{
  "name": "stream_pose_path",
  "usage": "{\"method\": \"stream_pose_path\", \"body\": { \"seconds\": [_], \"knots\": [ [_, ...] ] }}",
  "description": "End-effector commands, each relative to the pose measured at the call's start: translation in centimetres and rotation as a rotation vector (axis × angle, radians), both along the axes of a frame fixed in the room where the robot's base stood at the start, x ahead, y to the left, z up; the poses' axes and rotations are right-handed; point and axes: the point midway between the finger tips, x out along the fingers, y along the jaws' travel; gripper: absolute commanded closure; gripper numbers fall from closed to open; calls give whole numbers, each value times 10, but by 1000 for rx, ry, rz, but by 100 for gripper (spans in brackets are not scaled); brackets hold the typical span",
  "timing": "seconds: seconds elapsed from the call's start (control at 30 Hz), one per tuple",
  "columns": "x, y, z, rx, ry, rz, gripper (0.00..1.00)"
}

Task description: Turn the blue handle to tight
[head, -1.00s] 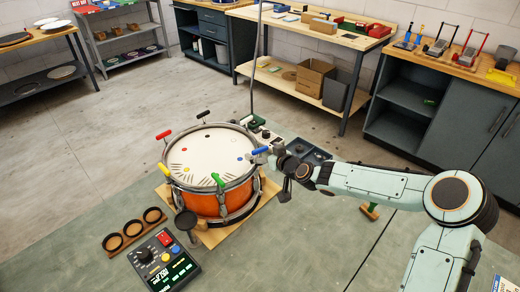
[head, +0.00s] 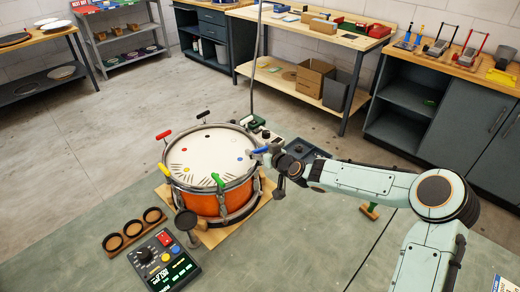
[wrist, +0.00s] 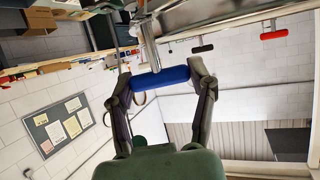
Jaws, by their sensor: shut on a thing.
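The blue handle (head: 260,150) sits at the right side of the orange drum's rim, at the top of a tension rod. My gripper (head: 270,151) reaches it from the right. In the wrist view the blue handle (wrist: 161,77) lies crosswise between the two fingers of my gripper (wrist: 160,80), which touch its ends. The gripper is shut on it. The drum (head: 208,203) has a white head with small coloured dots and short marks near its rim. Whether the handle points at a tight mark is too small to tell.
Green (head: 218,180), yellow (head: 162,169), red (head: 163,135) and black (head: 203,115) handles stand around the rim. A control box (head: 163,262) and a wooden holder with dark rings (head: 134,230) lie at the front left. A thin pole (head: 254,85) rises behind the drum.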

Motion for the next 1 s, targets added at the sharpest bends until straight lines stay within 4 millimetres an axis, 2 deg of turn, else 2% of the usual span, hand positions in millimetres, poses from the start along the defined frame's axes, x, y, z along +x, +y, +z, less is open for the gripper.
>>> {"method": "stream_pose_path", "body": {
  "seconds": [0.27,0.7,1.0],
  "knots": [
    [0,3,1,-4,-3,-144,80],
    [0,4,1,-2,-6,-515,80],
    [0,3,0,1,-2,-707,80]
  ]
}}
